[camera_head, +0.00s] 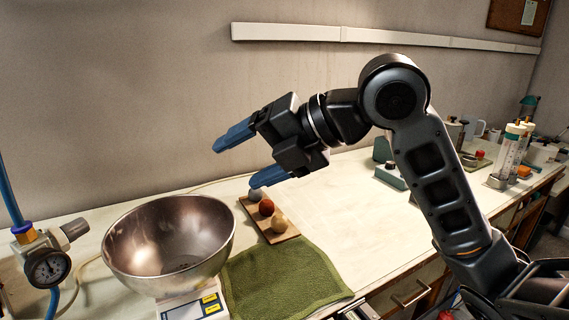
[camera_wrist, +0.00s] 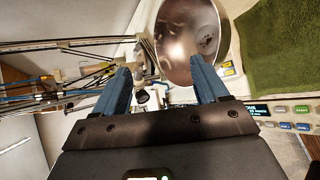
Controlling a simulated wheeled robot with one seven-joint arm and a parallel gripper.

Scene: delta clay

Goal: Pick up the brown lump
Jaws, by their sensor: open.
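Three rounded lumps sit in a row on a small wooden board (camera_head: 284,237) on the bench. The middle one is a reddish-brown lump (camera_head: 266,207), with a grey lump (camera_head: 255,194) behind it and a tan lump (camera_head: 279,224) in front. My gripper (camera_head: 237,165) is in the air above the bench, its blue fingers spread apart, up and to the left of the board. The lumps do not show in the wrist view.
A large metal bowl (camera_head: 135,235) stands on a scale (camera_head: 200,306), left of the board; small bits lie in it. A green cloth (camera_head: 285,280) lies in front of the board. A pressure gauge (camera_head: 48,268) stands at far left. The bench right of the board is clear.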

